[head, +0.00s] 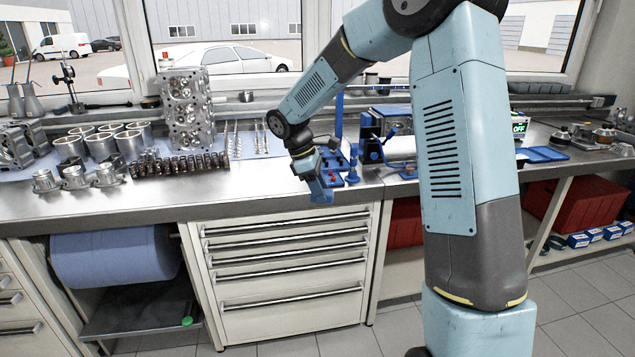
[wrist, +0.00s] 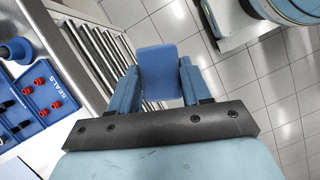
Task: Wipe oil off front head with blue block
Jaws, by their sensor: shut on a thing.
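My gripper (head: 312,178) is shut on the blue block (wrist: 160,68), which sits between its two blue fingers in the wrist view. In the head view the block (head: 321,194) hangs near the front edge of the workbench, above the drawers. A metal cylinder head (head: 187,112) stands upright at the back of the bench, left of my gripper and well apart from it. Another metal casting, perhaps a second head (head: 16,147), lies at the far left. I cannot tell which is the front head, and no oil is clearly visible.
Several cylinder sleeves (head: 105,142) and a row of dark small parts (head: 180,164) lie on the bench left. The blue seals tray (wrist: 33,103) is beside my gripper. The bench front (head: 240,188) is clear. A blue roll (head: 112,256) hangs below.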

